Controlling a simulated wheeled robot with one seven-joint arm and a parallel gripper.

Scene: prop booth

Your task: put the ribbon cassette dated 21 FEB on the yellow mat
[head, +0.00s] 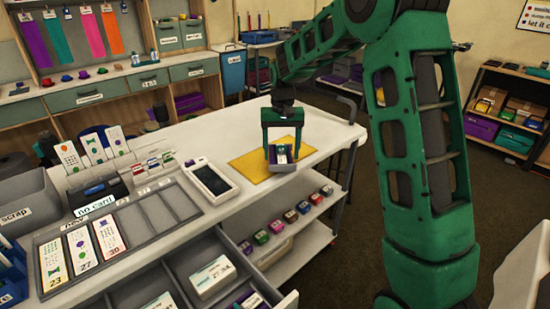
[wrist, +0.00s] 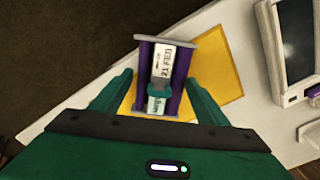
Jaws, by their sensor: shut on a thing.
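The ribbon cassette (wrist: 168,60) has grey ends, purple sides and a white label reading 21 FEB. My gripper (wrist: 160,88) is shut on it, with green fingers at its two sides. In the head view my gripper (head: 282,140) points down, with the cassette (head: 281,158) at its lower end. The yellow mat (head: 250,166) lies on the white counter near its front edge. It also shows behind the cassette in the wrist view (wrist: 222,70). The cassette is seen against the mat's front part. I cannot tell whether it touches the mat.
A white handheld device (head: 209,181) lies left of the mat, beside a grey card tray (head: 140,222). Several small coloured cassettes (head: 290,216) line the shelf below the counter. An open drawer (head: 205,270) juts out in front. The counter behind the mat is clear.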

